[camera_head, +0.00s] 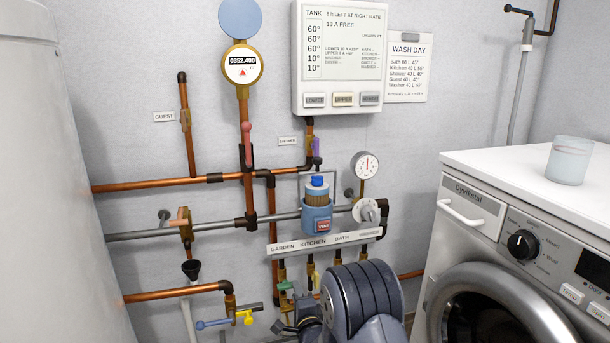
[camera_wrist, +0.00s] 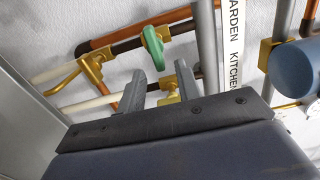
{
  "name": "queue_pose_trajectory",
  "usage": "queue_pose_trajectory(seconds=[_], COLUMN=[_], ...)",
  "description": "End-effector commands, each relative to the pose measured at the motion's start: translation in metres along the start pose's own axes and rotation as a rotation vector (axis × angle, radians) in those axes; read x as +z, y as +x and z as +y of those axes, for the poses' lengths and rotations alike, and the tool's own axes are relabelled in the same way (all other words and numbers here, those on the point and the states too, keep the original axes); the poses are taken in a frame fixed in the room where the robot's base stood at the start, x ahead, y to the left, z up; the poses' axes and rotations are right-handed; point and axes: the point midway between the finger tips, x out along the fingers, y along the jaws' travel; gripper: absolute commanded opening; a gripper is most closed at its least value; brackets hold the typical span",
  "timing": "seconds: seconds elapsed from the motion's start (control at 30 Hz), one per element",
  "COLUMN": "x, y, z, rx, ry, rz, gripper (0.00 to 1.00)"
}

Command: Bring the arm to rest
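My arm (camera_head: 362,300) is folded low in front of the pipework in the head view, its dark rounded links hiding part of the lower pipes. In the wrist view my gripper (camera_wrist: 160,73) shows two grey fingers standing apart, with nothing held between them. A green valve handle (camera_wrist: 153,47) lies just beyond the fingertips, apparently clear of them. Brass fittings show behind the fingers. The green handle also shows in the head view (camera_head: 287,286), left of my arm.
A labelled manifold strip (camera_head: 324,242) runs above the arm. A blue-handled tap (camera_head: 213,323) is at lower left. The washing machine (camera_head: 520,250) stands close on the right with a cup (camera_head: 568,162) on top. A large pale cylinder (camera_head: 45,180) fills the left.

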Motion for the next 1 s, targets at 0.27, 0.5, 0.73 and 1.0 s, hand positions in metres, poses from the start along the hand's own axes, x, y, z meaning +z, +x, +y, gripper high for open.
queue_pose_trajectory(seconds=[0.27, 0.5, 0.73, 1.0], x=[0.000, 0.001, 0.002, 0.004], y=[0.045, 0.042, 0.042, 0.042], z=[0.002, -0.004, -0.008, -0.012], rx=[-0.002, 0.002, 0.001, 0.000], ry=[0.000, -0.206, -0.396, -0.578], rz=[-0.001, -0.001, -0.001, -0.001], gripper=[0.33, 0.33, 0.33, 0.33])
